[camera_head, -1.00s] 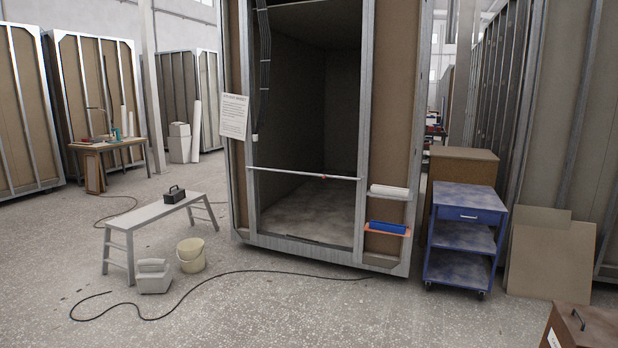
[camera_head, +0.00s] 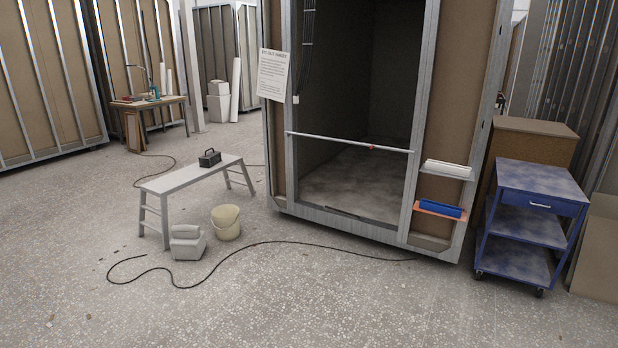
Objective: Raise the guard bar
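The guard bar (camera_head: 345,142) is a thin pale bar with a small red mark right of its middle. It lies nearly level across the doorway of the pod (camera_head: 440,140), from the left post to the right post, at about a third of the pod's visible height. The doorway behind it is dark and empty, with a bare grey floor. My gripper and arm are not in view.
A white bench (camera_head: 190,175) with a dark box, a pale bucket (camera_head: 226,222) and a light container (camera_head: 187,243) stand left. A cable (camera_head: 290,242) crosses the floor before the pod. A blue cart (camera_head: 526,228) stands right.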

